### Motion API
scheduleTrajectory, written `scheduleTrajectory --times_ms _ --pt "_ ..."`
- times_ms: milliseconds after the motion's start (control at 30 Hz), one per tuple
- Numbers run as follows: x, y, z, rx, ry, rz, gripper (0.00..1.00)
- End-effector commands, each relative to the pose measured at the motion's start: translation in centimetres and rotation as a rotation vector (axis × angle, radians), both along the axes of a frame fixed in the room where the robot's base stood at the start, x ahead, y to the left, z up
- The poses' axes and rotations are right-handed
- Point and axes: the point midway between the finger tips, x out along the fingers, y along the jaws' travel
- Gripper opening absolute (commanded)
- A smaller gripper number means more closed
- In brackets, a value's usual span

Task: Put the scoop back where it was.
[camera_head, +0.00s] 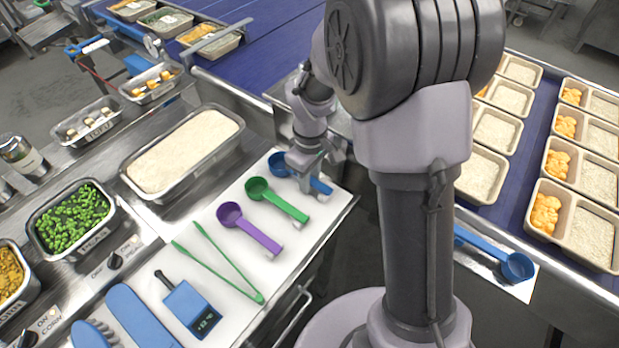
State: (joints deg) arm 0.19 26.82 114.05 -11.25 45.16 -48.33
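A blue scoop (279,165) lies on, or just above, the white board (222,270) at its far right end, bowl to the left and handle to the right. My gripper (307,178) points down over this scoop's handle and covers part of it. The fingertips are small and partly hidden, so I cannot tell whether they are closed on the handle or apart. A green scoop (258,187) and a purple scoop (231,213) lie beside it on the board. Another blue scoop (516,266) lies on a separate white surface to the right of my column.
Green tongs (218,262), a blue thermometer-like device (188,305) and a blue brush (92,334) lie on the board. A rice pan (187,150) and a peas pan (72,217) stand behind. Portioned trays (569,217) line the right conveyor (517,190).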

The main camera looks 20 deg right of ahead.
Motion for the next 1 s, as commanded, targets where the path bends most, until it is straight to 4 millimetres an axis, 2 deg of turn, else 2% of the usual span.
scheduleTrajectory --times_ms 33,67,333,400,467,700,800,967,1000 --pt "0.0 0.0 0.0 0.0 0.0 0.0 0.37" --pt "0.0 0.0 0.1 0.0 0.0 0.0 0.41" --pt "0.0 0.0 0.1 0.0 0.0 0.0 0.41" --pt "0.0 0.0 0.7 0.001 -0.001 0.0 0.41" --pt "0.1 0.0 1.9 0.0 -0.004 0.0 0.41" --pt "0.0 0.0 8.9 0.0 -0.004 0.0 0.41" --pt "0.0 -0.1 11.0 0.0 -0.003 0.0 0.41" --pt "-0.3 0.0 12.9 0.003 -0.01 -0.016 0.41" --pt "-0.7 0.1 14.0 0.009 -0.028 -0.047 0.41"
